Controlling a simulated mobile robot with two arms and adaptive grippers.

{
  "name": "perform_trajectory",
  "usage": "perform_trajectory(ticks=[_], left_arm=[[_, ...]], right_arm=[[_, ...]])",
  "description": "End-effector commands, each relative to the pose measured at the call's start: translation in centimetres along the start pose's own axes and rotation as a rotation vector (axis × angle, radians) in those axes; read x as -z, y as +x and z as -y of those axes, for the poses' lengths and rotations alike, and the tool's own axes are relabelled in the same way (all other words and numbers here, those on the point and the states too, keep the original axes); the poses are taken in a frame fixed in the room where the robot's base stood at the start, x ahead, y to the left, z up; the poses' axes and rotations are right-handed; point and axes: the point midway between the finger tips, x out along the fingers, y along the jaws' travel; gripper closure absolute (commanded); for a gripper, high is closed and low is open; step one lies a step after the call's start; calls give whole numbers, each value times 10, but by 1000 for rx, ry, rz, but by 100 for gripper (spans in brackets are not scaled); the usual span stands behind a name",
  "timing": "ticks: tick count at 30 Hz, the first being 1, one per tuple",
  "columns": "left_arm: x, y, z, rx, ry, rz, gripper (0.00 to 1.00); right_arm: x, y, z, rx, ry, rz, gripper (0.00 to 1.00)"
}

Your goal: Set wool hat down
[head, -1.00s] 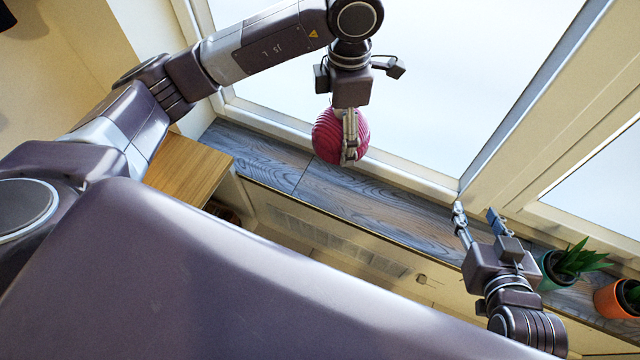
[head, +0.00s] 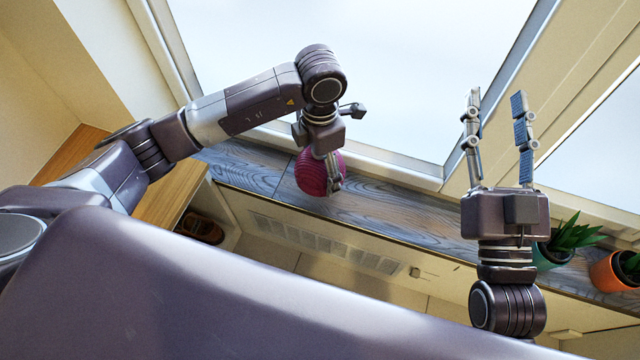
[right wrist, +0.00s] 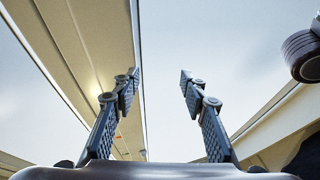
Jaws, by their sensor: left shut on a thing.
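The wool hat (head: 313,174) is a round, ribbed, pink-magenta shape in the head view. It is at the grey wood-grain sill below the window; whether it touches the sill I cannot tell. My left gripper (head: 334,183) is shut on the hat, its fingers pointing down over the hat's right side and hiding part of it. My right gripper (head: 498,100) is open and empty, pointing up in front of the window frame, well to the right of the hat. Its two spread fingers also show in the right wrist view (right wrist: 160,80) with nothing between them.
The grey wood-grain sill (head: 400,215) runs along the window, clear between the hat and my right arm. Plants in a teal pot (head: 548,258) and an orange pot (head: 608,274) stand at the right. A wooden top (head: 170,200) and a brown shoe (head: 200,228) are at the left.

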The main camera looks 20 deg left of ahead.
Motion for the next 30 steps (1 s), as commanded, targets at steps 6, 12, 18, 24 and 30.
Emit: perform_trajectory(ticks=[6,12,18,24,30], left_arm=[[0,26,1,1,2,0,46],[0,37,0,0,1,-1,46],[0,59,0,1,1,-1,46],[0,66,0,0,2,0,46],[0,66,0,0,2,0,46]], right_arm=[[37,-3,4,9,7,-176,60],[53,-7,6,12,10,-254,60],[87,-20,9,19,18,-424,60],[102,-28,10,21,22,-497,60],[102,-28,10,21,22,-497,60]])
